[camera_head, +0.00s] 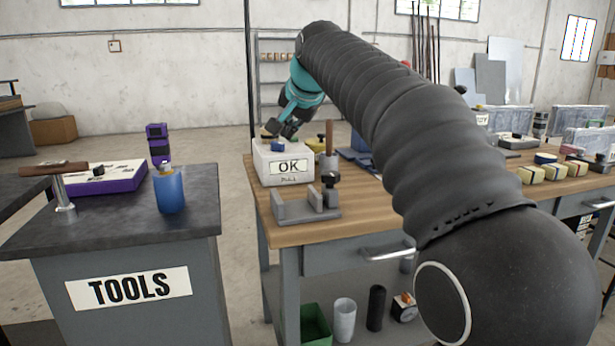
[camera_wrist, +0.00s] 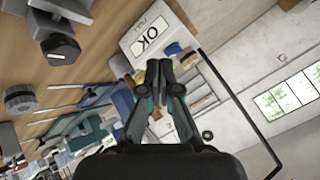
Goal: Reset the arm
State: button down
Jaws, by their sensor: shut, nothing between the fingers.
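My gripper (camera_head: 283,127) is shut and empty, at the end of my raised arm above the wooden workbench (camera_head: 266,215). In the head view its tips are just above a white box labelled OK (camera_head: 267,172), with a blue round thing (camera_head: 277,146) on top. I cannot tell whether the tips touch anything there. In the wrist view the shut fingers (camera_wrist: 151,70) point towards the OK box (camera_wrist: 150,37), which appears turned on its side. My arm hides part of the bench behind it.
A grey metal bracket (camera_head: 306,205) stands at the bench's front edge. Striped blocks (camera_head: 531,175) lie at right. A floor gap separates cabinet and bench.

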jog(key=s+d+f+n, duration=0.1)
jog(key=f, duration=0.3)
jog(key=s+d+f+n+g, duration=0.1)
jog(key=s+f, duration=0.1)
jog(key=f, duration=0.2)
jog(key=s+d+f+n+g+h, duration=0.1)
jog(key=s+f+n, duration=0.1)
jog(key=f, duration=0.2)
jog(key=shift+s+d+f, duration=0.1)
jog(key=shift+s+f, duration=0.1)
jog(key=shift+f, duration=0.2)
jog(key=s+d+f, duration=0.5)
jog(key=s, duration=0.5)
jog(key=s+d+f+h, duration=0.1)
jog(key=s+d+f, duration=0.4)
jog(key=s, duration=0.6)
jog(key=s+d+f+g+h, duration=0.1)
jog(key=s+d+f, duration=0.5)
jog(key=s, duration=0.5)
jog(key=shift+n, duration=0.3)
